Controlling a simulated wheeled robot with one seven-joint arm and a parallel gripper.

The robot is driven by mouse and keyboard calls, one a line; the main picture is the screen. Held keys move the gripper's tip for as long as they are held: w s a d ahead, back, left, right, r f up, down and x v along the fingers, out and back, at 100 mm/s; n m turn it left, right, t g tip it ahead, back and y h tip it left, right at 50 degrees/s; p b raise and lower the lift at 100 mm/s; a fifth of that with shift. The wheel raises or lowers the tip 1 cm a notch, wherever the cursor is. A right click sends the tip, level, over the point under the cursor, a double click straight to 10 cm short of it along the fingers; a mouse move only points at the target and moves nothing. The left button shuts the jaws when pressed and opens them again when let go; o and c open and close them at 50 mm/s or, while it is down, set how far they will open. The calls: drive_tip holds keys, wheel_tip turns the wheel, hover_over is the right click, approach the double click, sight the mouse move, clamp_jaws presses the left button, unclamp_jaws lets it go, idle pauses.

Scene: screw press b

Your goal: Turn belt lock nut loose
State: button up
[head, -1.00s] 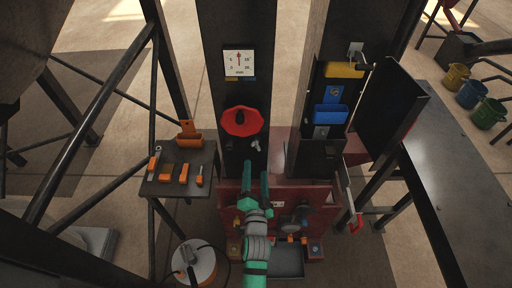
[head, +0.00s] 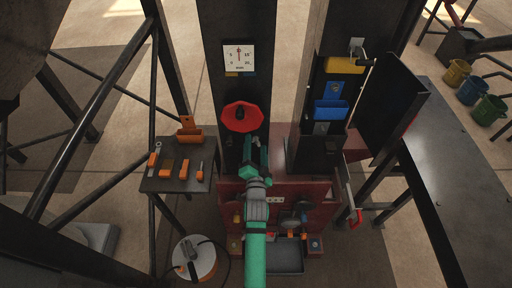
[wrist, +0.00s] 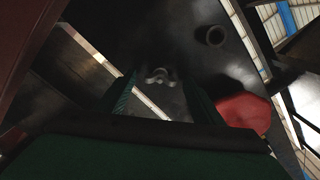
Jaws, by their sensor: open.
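A small grey metal nut with wing-like ends (wrist: 160,75), apparently the belt lock nut, sits on a dark panel in the wrist view. It shows between my gripper's two green fingers, ahead of their tips. My gripper (head: 257,147) is open and empty, in front of the dark column just below the red handwheel (head: 242,117). In the head view my gripper hides the nut. The wrist view shows the handwheel (wrist: 243,112) close beside the right finger. I cannot tell whether the fingers touch the nut.
A small table (head: 150,184) with orange-handled tools stands at left. A red machine housing (head: 320,193) lies below my gripper. An open dark door (head: 393,105) stands at right. A dark ring (wrist: 215,36) shows on the panel.

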drive_tip(key=shift+c, duration=0.2)
drive_tip(key=c, duration=1)
